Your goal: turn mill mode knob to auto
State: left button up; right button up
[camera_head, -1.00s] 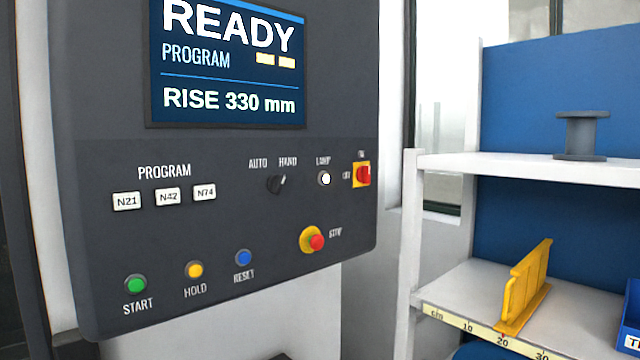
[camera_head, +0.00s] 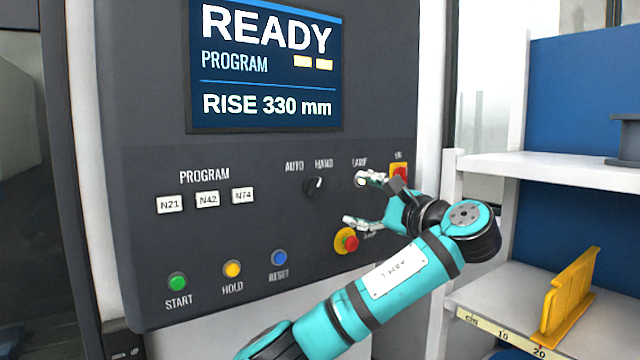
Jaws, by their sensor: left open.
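The black mode knob (camera_head: 313,187) sits on the dark control panel (camera_head: 260,225), under the labels AUTO and HAND. Its pointer leans up and right, toward HAND. My left gripper (camera_head: 358,199) is in front of the panel, to the right of the knob and apart from it. Its fingers are spread open and empty, one near the LAMP button and one just above the red stop button. My right gripper is not in view.
The screen (camera_head: 266,70) above reads READY and RISE 330 mm. The red stop button (camera_head: 351,244) and red-yellow switch (camera_head: 399,172) are close to my gripper. START (camera_head: 177,282), HOLD (camera_head: 232,269) and RESET (camera_head: 279,257) are lower left. Shelves (camera_head: 560,167) stand right.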

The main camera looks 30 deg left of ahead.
aim_at(317, 189)
pick_arm(q)
jog(key=p+x, duration=0.7)
jog(key=x, duration=0.7)
jog(key=shift+w+a+r, duration=0.1)
jog(key=shift+w+a, duration=0.05)
jog(key=shift+a, duration=0.1)
jog(key=shift+w+a, duration=0.1)
jog(key=shift+a, duration=0.2)
jog(key=c, duration=1.2)
jog(key=shift+o, duration=0.2)
jog(key=shift+f, duration=0.2)
